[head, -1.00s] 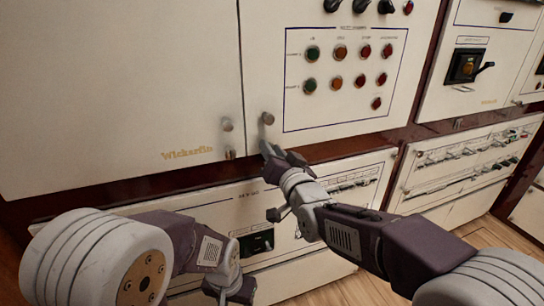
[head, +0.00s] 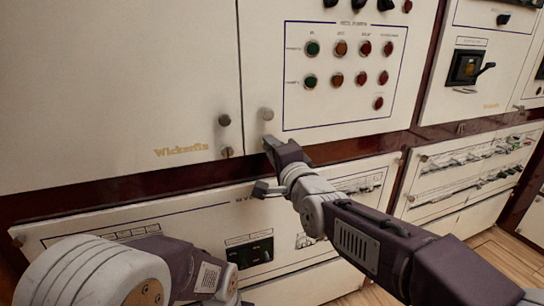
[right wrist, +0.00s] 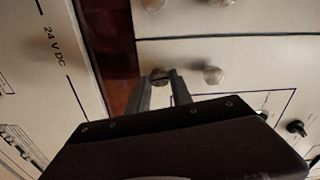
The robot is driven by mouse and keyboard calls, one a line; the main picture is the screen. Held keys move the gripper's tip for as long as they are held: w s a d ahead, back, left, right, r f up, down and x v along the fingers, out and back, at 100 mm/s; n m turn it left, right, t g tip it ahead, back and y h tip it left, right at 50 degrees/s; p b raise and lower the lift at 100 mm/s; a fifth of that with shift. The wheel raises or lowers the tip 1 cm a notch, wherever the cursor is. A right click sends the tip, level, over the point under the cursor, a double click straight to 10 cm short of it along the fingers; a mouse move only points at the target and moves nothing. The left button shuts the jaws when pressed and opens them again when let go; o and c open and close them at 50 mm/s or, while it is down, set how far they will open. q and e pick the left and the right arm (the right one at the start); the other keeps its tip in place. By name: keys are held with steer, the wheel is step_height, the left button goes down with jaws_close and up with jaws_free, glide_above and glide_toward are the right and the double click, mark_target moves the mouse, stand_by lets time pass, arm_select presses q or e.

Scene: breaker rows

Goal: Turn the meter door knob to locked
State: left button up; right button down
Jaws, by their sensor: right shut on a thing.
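My right gripper (head: 270,146) is at the lower left corner of the white panel with the coloured buttons. In the right wrist view its two fingers (right wrist: 161,88) are shut on a small round slotted knob (right wrist: 160,77), one on each side. In the head view the fingers hide this knob. A plain round knob (head: 267,114) sits just above it on the same panel; it also shows in the right wrist view (right wrist: 213,75). I cannot read any locked mark. My left arm comes in at the lower left; its gripper is out of view below.
The large door marked Wickerfin (head: 120,80) has a round knob (head: 224,120) and a slotted knob (head: 228,152) at its right edge. A lower panel (head: 110,225) with breakers runs beneath. Button rows (head: 338,64) and a rotary handle (head: 484,69) lie to the right.

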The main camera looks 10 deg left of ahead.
steer(key=shift+f+m+b, duration=0.1)
steer(key=shift+m+b, duration=0.5)
steer(key=shift+m, duration=0.4)
steer(key=c, duration=1.1)
jaws_free()
steer(key=shift+c, duration=0.2)
steer(key=v, duration=0.9)
steer(key=shift+p, duration=0.35)
